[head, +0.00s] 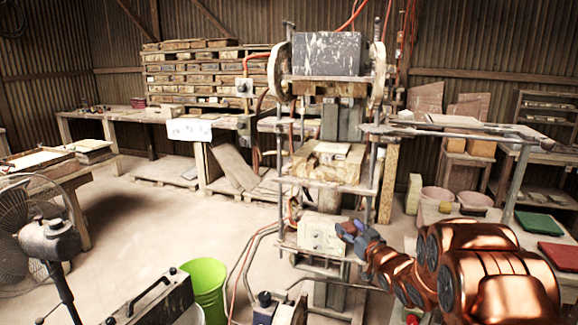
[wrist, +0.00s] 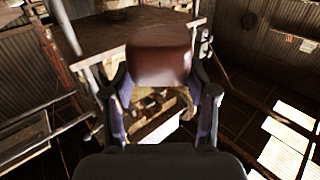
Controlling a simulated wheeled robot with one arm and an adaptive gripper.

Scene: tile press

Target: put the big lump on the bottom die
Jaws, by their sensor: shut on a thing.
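My gripper (wrist: 160,86) is shut on a smooth, reddish-brown lump (wrist: 158,62), with one finger on each side of it in the wrist view. In the head view, my gripper (head: 355,233) is in front of the lower part of the tile press, right of a pale block; the lump looks small and dark there. The press's wooden bed (head: 330,168) stands higher and farther back, with pale blocks on it. I take these blocks to be the bottom die (head: 338,160), but their shape is unclear. The lump is apart from them.
The press frame has upright rods and a heavy grey block (head: 326,54) above the bed. A side shelf (head: 440,128) juts right from the press. Cables hang around the frame. A green bucket (head: 206,288) and a fan (head: 45,235) stand at the left front.

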